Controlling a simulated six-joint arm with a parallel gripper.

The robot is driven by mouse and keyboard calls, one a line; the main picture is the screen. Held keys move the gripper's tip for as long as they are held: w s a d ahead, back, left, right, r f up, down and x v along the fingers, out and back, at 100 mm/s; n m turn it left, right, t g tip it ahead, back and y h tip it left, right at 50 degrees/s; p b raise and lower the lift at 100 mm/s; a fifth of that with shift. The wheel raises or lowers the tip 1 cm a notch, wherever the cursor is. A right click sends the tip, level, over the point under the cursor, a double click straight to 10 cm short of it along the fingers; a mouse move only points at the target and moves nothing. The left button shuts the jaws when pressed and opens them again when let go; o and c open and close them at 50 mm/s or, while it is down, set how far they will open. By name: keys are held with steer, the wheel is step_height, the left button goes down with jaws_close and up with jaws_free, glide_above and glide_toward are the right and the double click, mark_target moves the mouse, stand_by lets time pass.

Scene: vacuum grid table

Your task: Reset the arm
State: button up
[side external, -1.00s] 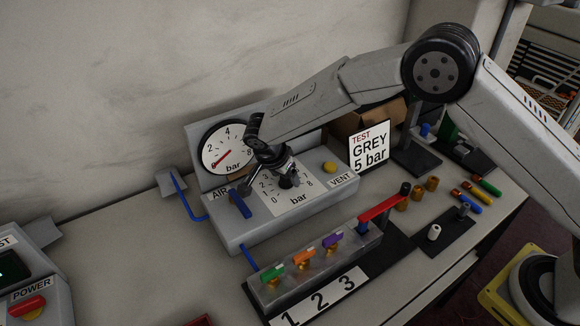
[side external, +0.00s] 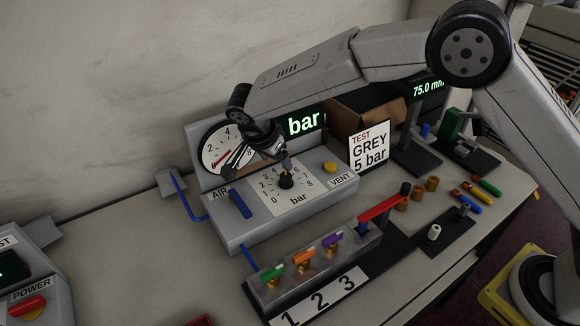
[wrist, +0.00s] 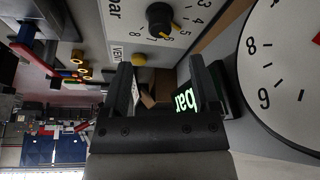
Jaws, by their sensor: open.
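My gripper (side external: 284,162) is open and empty. In the side view it hangs just above the black regulator knob (side external: 286,180) on the grey pressure panel (side external: 235,234), apart from it. The knob has a yellow pointer mark, clearest in the wrist view (wrist: 159,18). My wrist covers part of the round gauge (side external: 213,150); the gauge also shows large in the wrist view (wrist: 285,75). In the wrist view, my two fingers (wrist: 158,80) stand apart with nothing gripped between them.
A valve block (side external: 312,270) with green, orange and purple handles and a red lever (side external: 384,203) stand in front. A sign reading "TEST GREY 5 bar" (side external: 369,146), a cardboard box (side external: 352,115) and coloured pegs (side external: 470,195) are to the right.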

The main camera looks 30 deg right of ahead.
steer(key=shift+d, duration=0.1)
steer(key=s+d+n+y, duration=0.2)
steer(key=s+d+n, duration=0.5)
steer(key=s+d, duration=0.2)
steer(key=s+d+r+n+t+y, duration=0.1)
steer(key=s+d+n, duration=0.5)
steer(key=s, duration=0.8)
steer(key=d+y, duration=0.1)
steer(key=d, duration=0.2)
steer(key=shift+s+d+r+n, duration=0.15)
steer(key=shift+d+r+n, duration=0.05)
steer(key=shift+d+n, duration=0.2)
